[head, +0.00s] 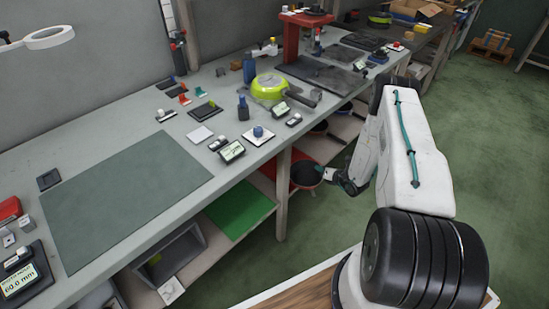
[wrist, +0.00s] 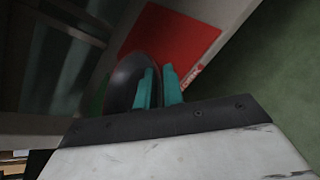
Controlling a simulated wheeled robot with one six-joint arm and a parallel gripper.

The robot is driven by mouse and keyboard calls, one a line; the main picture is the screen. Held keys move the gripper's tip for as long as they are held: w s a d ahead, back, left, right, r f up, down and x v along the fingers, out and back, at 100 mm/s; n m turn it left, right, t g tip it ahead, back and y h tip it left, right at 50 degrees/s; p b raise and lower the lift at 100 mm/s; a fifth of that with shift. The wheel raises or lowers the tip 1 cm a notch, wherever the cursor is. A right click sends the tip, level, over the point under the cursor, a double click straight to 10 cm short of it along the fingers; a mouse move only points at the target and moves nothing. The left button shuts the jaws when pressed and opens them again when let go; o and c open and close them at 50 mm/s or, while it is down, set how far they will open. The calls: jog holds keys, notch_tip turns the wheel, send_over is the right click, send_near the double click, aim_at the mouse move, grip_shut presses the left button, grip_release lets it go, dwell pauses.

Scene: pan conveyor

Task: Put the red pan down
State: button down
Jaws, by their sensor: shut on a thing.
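My gripper (wrist: 158,88), with teal fingers, is shut on a pan (wrist: 124,82). In the wrist view the pan shows a dark, round inside and is seen at a steep angle; its handle is mostly hidden between the fingers. In the head view the dark pan (head: 306,173) is by the front edge of the workbench's lower shelf, left of my gripper (head: 335,176). A flat red panel (wrist: 182,45) lies behind the pan in the wrist view. I cannot tell whether the pan touches the shelf.
A green panel (head: 240,210) lies on the lower shelf, left of a bench leg (head: 283,195). A grey bin (head: 170,258) is at the lower left. The green floor beside the bench is open.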

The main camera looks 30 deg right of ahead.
aim_at(309, 162)
jog(key=shift+w+a+f+m+h, duration=0.25)
jog(key=shift+w+a+m+h, duration=0.15)
jog(key=shift+w+m+h, duration=0.2)
jog(key=shift+w+a+f+m+h, duration=0.2)
jog(key=shift+w+a+m+h, duration=0.25)
jog(key=shift+w, duration=0.2)
jog(key=w, duration=0.5)
jog(key=w+f, duration=0.1)
jog(key=w, duration=0.9)
jog(key=shift+w+a+f, duration=0.25)
jog(key=shift+w, duration=0.15)
jog(key=shift+w+f, duration=0.2)
jog(key=shift+f, duration=1.55)
jog(key=c, duration=1.5)
grip_release()
jog(key=shift+s, duration=0.1)
jog(key=v, duration=1.2)
jog(key=shift+a+f, duration=0.1)
jog(key=shift+f, duration=0.05)
